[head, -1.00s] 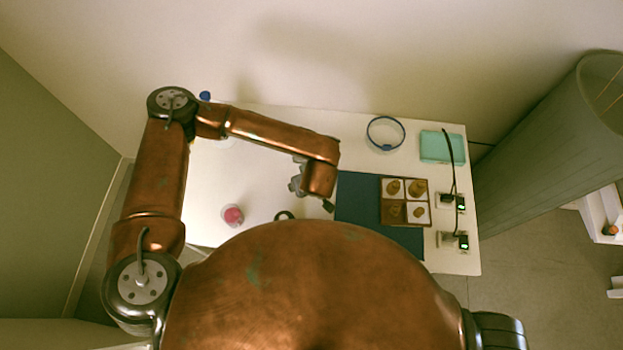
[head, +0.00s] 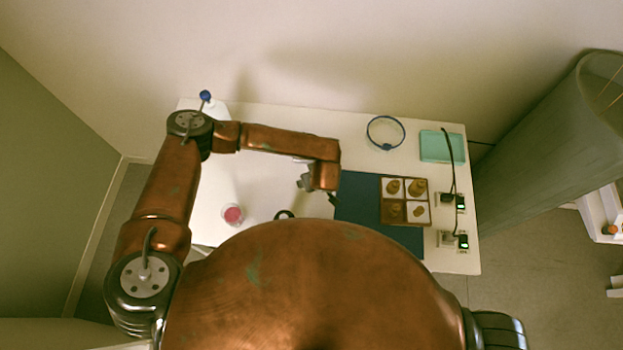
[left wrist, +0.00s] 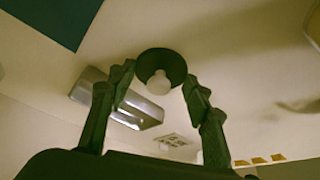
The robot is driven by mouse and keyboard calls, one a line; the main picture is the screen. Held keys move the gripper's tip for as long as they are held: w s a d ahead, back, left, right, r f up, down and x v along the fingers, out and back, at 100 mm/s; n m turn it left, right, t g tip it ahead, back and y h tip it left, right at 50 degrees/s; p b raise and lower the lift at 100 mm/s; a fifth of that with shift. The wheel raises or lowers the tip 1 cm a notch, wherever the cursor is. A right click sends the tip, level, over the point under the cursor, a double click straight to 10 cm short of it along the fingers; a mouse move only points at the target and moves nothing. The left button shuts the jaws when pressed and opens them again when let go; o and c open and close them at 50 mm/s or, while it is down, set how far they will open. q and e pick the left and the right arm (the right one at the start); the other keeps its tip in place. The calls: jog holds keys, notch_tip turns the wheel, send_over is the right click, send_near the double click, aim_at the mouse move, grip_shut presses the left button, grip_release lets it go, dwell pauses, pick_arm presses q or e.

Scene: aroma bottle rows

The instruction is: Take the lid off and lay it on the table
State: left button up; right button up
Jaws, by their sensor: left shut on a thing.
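My left gripper (head: 305,183) is above the table, left of the dark blue mat. In the left wrist view its fingers (left wrist: 160,80) are closed in on a dark round lid (left wrist: 174,62) with a pale round knob. The lid sits between the fingertips; its exact contact is hard to see. In the head view I cannot make out the lid in the gripper. A glass jar with pink contents (head: 233,215) stands on the white table (head: 262,190), left of the gripper. My right gripper is not in view.
A brown tray (head: 404,201) with several compartments of brown pieces lies on the dark blue mat (head: 356,200). Behind are a blue ring band (head: 371,127) and a teal box (head: 436,148). Black plugs and cable line the right edge. A dark ring-shaped thing (head: 285,214) is near the front edge.

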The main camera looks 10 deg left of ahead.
pick_arm(q)
jog(key=shift+f, duration=0.15)
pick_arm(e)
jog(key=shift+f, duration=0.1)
pick_arm(q)
jog(key=o, duration=1.1)
jog(key=shift+c, duration=0.2)
jog(key=shift+o, duration=1.2)
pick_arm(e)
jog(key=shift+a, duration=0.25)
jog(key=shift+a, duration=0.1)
pick_arm(q)
jog(key=shift+r, duration=0.3)
jog(key=v, duration=1.1)
jog(key=shift+s+r, duration=0.2)
jog(key=shift+r, duration=0.1)
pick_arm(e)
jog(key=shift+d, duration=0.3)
pick_arm(q)
jog(key=shift+d, duration=0.2)
